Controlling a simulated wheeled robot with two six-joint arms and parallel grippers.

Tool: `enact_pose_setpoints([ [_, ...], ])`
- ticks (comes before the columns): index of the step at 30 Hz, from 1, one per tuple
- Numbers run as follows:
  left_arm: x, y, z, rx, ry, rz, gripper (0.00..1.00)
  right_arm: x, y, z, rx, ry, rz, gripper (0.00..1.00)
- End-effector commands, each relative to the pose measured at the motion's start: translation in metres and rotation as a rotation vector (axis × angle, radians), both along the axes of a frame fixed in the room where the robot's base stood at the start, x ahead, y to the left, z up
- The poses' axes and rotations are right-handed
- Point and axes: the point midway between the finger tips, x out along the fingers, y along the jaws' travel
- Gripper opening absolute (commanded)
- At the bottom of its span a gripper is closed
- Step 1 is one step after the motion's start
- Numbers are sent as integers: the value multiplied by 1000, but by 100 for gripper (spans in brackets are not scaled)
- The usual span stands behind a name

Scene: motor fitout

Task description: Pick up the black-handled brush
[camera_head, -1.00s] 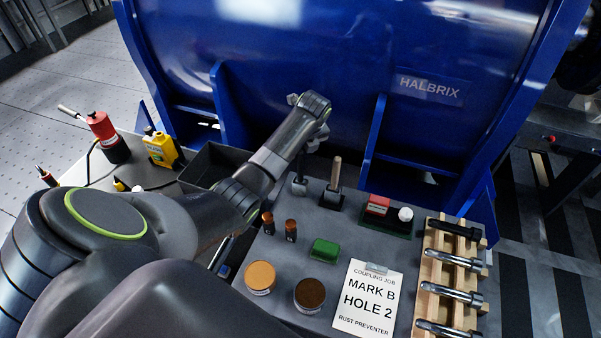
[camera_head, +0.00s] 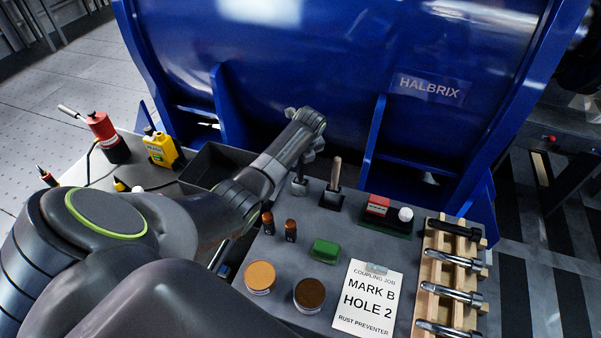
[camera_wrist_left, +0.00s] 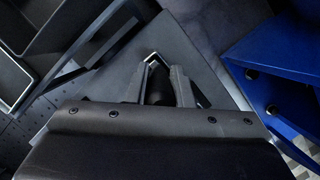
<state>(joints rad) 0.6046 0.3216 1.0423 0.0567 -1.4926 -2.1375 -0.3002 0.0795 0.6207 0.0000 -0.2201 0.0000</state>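The black-handled brush (camera_head: 300,186) stands upright in a dark holder on the grey bench top. Its upper part is hidden by my left gripper (camera_head: 309,156), which is over it and points down. In the left wrist view, my left gripper (camera_wrist_left: 161,70) has its two fingers apart, with a dark shape, perhaps the handle, between them. A pale-edged holder rim (camera_wrist_left: 153,58) shows just beyond the fingertips. Whether the fingers touch the handle cannot be told. My right gripper is not in view.
A wooden-handled brush (camera_head: 335,175) stands in a holder close to the right. An open black bin (camera_head: 213,163) lies left. The blue motor housing (camera_head: 300,70) rises close behind. Small bottles (camera_head: 291,231), a green block (camera_head: 325,250) and round tins (camera_head: 260,277) are in front.

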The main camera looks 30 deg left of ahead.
Motion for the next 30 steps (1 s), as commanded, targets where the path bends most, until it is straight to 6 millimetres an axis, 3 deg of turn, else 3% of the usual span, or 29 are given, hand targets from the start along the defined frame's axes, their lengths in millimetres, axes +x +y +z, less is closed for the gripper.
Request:
enact_pose_setpoints([
  [2, 0, 0, 0, 0, 0, 0, 0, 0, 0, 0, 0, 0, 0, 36],
  [11, 0, 0, 4, 0, -1, 0, 0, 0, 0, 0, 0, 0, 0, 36],
  [14, 1, 0, 15, 1, -4, -1, 0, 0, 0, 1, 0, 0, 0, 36],
  [24, 1, 0, 81, 2, -5, 0, 0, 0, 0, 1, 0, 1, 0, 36],
  [30, 0, 1, 99, -30, -8, 1, 0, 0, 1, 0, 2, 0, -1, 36],
])
